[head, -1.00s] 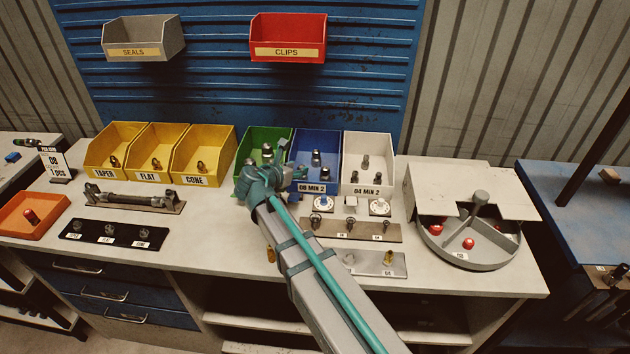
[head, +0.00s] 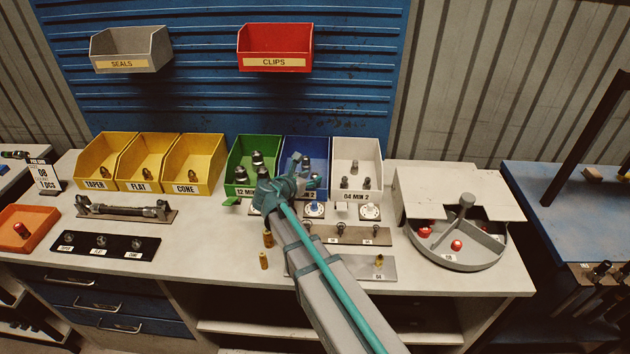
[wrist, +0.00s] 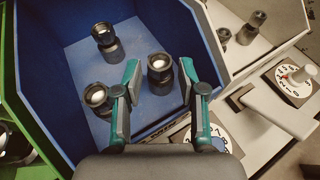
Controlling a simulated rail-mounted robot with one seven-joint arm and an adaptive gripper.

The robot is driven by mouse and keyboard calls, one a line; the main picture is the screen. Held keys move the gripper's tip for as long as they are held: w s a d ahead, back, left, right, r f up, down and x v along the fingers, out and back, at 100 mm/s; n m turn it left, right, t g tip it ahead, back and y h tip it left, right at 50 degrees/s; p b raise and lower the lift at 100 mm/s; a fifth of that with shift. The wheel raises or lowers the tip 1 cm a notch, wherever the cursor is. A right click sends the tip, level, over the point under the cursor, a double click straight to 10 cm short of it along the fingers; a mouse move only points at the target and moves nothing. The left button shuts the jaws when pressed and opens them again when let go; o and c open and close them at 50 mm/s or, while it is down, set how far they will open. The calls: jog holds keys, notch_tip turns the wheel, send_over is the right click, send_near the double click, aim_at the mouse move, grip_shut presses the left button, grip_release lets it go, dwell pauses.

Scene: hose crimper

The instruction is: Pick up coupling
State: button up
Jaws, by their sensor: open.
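The blue bin (head: 320,150) stands between the green and white bins, and my gripper (head: 308,178) is at its front, partly hiding its label. In the wrist view three dark couplings stand upright in the blue bin (wrist: 70,60). One coupling (wrist: 159,68) is between the two open teal fingers of my gripper (wrist: 160,78), with a gap visible on each side. A second coupling (wrist: 97,96) stands just outside the left finger. A third coupling (wrist: 105,38) stands further back. Whether the fingers are down at coupling height is hard to tell.
The green bin (head: 252,150) and white bin (head: 357,155) flank the blue one. White dial plates (head: 370,211) lie in front of the bins; one dial (wrist: 293,80) is right of my gripper. Small brass pieces (head: 268,239) stand on the bench front. A round divided tray (head: 470,262) is at right.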

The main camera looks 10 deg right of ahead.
jog(key=shift+x, duration=1.35)
grip_shut()
jog(key=shift+r, duration=0.2)
